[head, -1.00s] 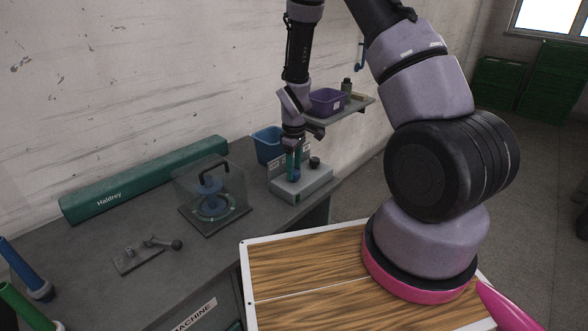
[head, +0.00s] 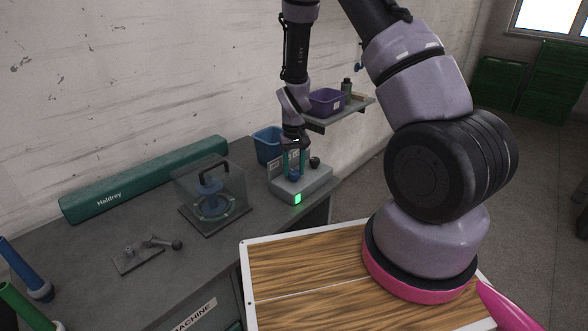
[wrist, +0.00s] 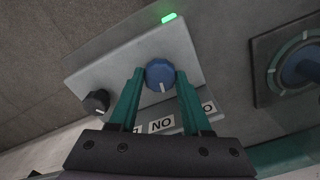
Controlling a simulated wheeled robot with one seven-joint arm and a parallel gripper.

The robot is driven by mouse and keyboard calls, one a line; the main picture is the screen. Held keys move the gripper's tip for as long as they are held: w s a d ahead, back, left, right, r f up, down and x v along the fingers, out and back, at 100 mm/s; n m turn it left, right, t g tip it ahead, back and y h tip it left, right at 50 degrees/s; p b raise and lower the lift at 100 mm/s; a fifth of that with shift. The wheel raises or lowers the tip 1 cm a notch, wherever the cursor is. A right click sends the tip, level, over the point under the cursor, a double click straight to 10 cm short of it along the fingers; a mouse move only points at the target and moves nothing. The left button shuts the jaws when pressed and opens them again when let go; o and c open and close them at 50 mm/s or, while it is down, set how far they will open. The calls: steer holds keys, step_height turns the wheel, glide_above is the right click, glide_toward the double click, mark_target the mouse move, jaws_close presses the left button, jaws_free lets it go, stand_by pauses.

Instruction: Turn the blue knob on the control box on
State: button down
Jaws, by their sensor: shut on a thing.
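The control box (head: 312,183) is a light grey box at the back right of the workbench, with a green lamp (head: 298,198) lit on its front. The blue knob (head: 294,175) is on its top face. In the wrist view the blue knob (wrist: 159,74) sits between my teal fingertips, its white mark pointing down toward my gripper. My gripper (head: 295,165) points down over the box and is shut on the knob. A black knob (wrist: 97,102) is beside it on the box.
A clear-covered machine (head: 212,195) with a black handle stands left of the box. A blue bin (head: 267,146) is behind the box, and a shelf with a purple bin (head: 328,101) is above right. A lever plate (head: 137,254) lies at the front left.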

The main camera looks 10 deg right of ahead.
mark_target(294, 171)
steer(key=m, duration=0.4)
steer(key=shift+m, duration=0.4)
stand_by(0.4)
steer(key=shift+c, duration=1.8)
jaws_free()
steer(key=shift+r, duration=0.15)
step_height(294, 171, up, 11)
steer(key=shift+f, duration=0.2)
steer(key=shift+r, duration=0.1)
